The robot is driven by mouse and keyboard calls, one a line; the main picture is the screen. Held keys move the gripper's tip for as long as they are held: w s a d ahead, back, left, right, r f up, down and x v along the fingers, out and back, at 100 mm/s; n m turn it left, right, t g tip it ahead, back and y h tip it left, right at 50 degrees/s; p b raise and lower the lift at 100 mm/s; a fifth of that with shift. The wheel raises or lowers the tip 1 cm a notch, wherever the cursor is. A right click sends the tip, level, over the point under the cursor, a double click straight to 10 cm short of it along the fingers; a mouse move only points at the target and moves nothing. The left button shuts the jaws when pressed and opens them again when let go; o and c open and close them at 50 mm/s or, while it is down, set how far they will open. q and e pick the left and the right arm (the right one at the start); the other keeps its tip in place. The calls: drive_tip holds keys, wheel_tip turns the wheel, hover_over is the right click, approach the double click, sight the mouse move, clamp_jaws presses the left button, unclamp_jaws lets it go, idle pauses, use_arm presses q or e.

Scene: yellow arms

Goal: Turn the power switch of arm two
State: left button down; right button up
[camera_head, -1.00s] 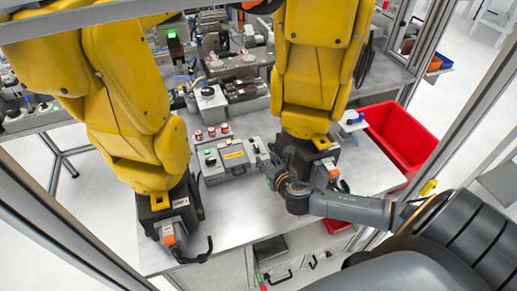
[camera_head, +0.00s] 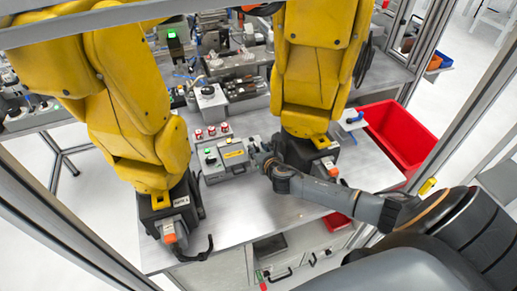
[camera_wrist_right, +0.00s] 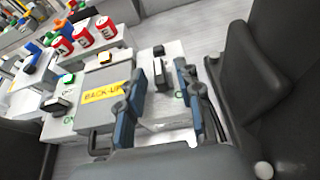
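A light-grey box with a dark upright switch (camera_wrist_right: 159,74) on its top shows in the right wrist view, beyond and between my fingers. No readable label tells me whether it belongs to arm two. My right gripper (camera_wrist_right: 157,108) is open and empty, its two blue-padded fingers apart. In the head view the right gripper (camera_head: 260,156) is at the right end of the grey control boxes, beside the base of the right-hand yellow arm (camera_head: 308,75). Contact with the switch cannot be told. My left gripper is not in view.
A grey box with a yellow "BACK-UP" label (camera_wrist_right: 103,92) stands left of the switch. The left yellow arm (camera_head: 125,100) and a red bin (camera_head: 400,135) flank the area.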

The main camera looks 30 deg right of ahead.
clamp_jaws()
